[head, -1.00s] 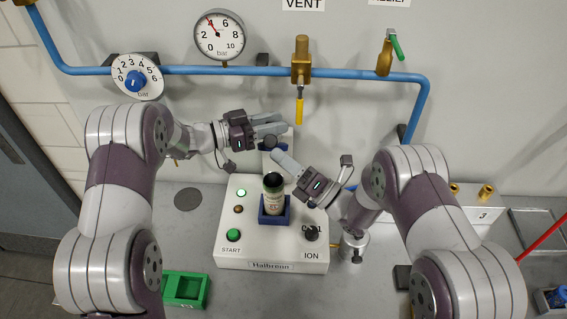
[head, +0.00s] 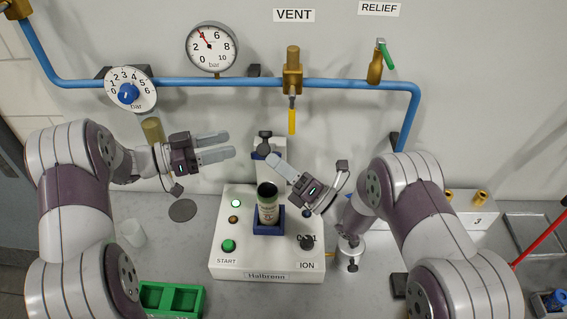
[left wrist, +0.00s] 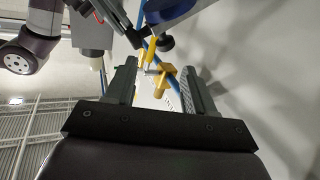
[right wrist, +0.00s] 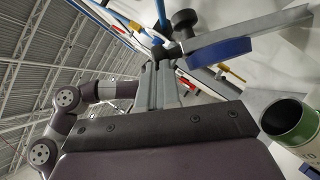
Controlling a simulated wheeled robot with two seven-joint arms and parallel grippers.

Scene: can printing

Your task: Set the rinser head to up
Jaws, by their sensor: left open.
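The rinser head is a grey bracket with a blue part and a black knob (head: 265,137), at the back of the white machine (head: 230,262). In the right wrist view its black knob (right wrist: 184,19), grey bar and blue part (right wrist: 219,52) show close ahead. I cannot tell clearly how it is set. My right gripper (head: 275,160) is just beside it on the right, fingers close together and seemingly empty; contact is unclear. My left gripper (head: 222,146) is open and empty, left of the rinser head and apart from it. A dark-topped can (head: 268,205) stands upright in a blue holder.
A blue pipe (head: 190,82) crosses the wall with a regulator dial (head: 130,90), a gauge (head: 212,46) and a yellow-handled vent valve (head: 292,120). Brass fittings (head: 480,198) stand at right.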

